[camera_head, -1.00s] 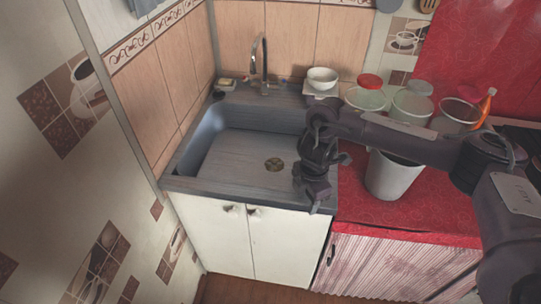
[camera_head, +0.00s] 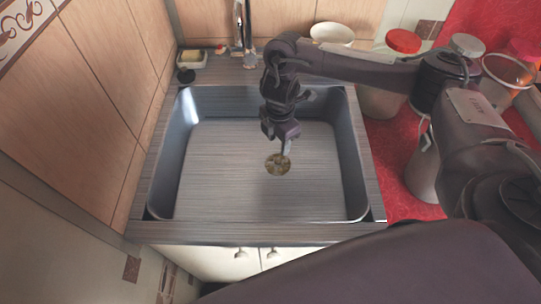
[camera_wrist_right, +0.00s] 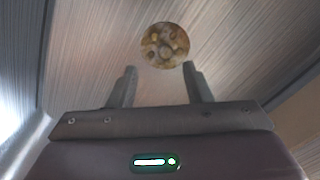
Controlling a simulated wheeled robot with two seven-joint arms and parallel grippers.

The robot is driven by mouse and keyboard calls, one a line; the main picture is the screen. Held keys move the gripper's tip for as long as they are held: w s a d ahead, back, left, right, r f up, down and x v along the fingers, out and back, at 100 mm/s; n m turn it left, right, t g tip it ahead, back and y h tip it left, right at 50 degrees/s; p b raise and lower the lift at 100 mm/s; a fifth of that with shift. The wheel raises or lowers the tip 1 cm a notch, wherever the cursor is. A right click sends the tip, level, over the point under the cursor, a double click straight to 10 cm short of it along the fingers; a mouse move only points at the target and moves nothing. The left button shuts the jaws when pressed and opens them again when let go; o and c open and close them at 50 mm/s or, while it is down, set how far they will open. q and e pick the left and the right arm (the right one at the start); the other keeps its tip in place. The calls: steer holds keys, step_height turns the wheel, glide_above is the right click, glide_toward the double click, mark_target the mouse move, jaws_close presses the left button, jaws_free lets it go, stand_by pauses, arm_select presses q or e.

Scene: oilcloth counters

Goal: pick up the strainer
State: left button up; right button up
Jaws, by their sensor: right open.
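The strainer (camera_head: 277,164) is a small round brownish, mottled disc on the floor of the sink. In the right wrist view the strainer (camera_wrist_right: 164,45) lies just beyond the two fingertips, roughly centred between them. My right gripper (camera_head: 284,146) hangs down into the sink, just above the strainer's upper edge in the head view. In the wrist view the right gripper (camera_wrist_right: 160,75) is open, its fingers apart with nothing between them. Whether the fingertips touch the sink floor I cannot tell. My left gripper is not in view.
The grey sink (camera_head: 160,190) has raised walls around the strainer. A tap (camera_head: 248,35) stands at the back, with a soap dish (camera_head: 192,60) to its left and a white bowl (camera_head: 332,34) to its right. Jars and a bucket stand on the red counter (camera_head: 385,150) at right.

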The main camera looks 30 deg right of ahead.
mark_target(278, 160)
steer(key=f, duration=0.1)
steer(key=f+b, duration=0.1)
steer(key=f, duration=0.1)
steer(key=shift+s+a+f, duration=0.1)
steer(key=shift+s+f, duration=0.05)
steer(key=shift+s, duration=0.2)
steer(key=f, duration=0.1)
steer(key=f+b, duration=0.1)
steer(key=shift+s+a+f, duration=0.1)
steer(key=shift+s+f, duration=0.1)
steer(key=shift+f, duration=0.1)
steer(key=shift+w+f+b, duration=0.15)
steer(key=shift+f+b, duration=0.25)
steer(key=shift+f, duration=0.3)
steer(key=c, duration=0.5)
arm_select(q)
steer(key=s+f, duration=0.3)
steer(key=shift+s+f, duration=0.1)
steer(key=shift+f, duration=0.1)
arm_select(e)
jaws_close()
